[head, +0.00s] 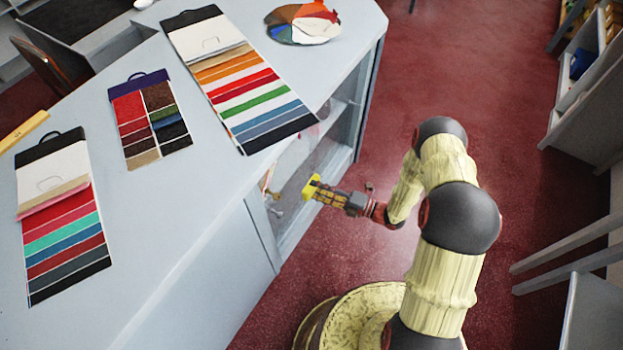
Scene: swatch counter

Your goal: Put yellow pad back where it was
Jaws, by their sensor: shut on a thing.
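The yellow pad (310,187) is a small bright yellow piece at the tip of my gripper (319,191). My gripper is shut on it and holds it in the air. The arm reaches left from my base, and the gripper points at the open or glazed front of the counter (180,215), below the level of its top. From this single view I cannot tell how far the pad is from the shelves, or whether it touches anything.
Sample cards lie on the counter: a long striped one (240,85), a small dark one (150,120) and another striped one (65,225). A round fan of swatches (303,22) lies at the far end. Red floor (440,75) is clear behind my arm. Shelving stands at right.

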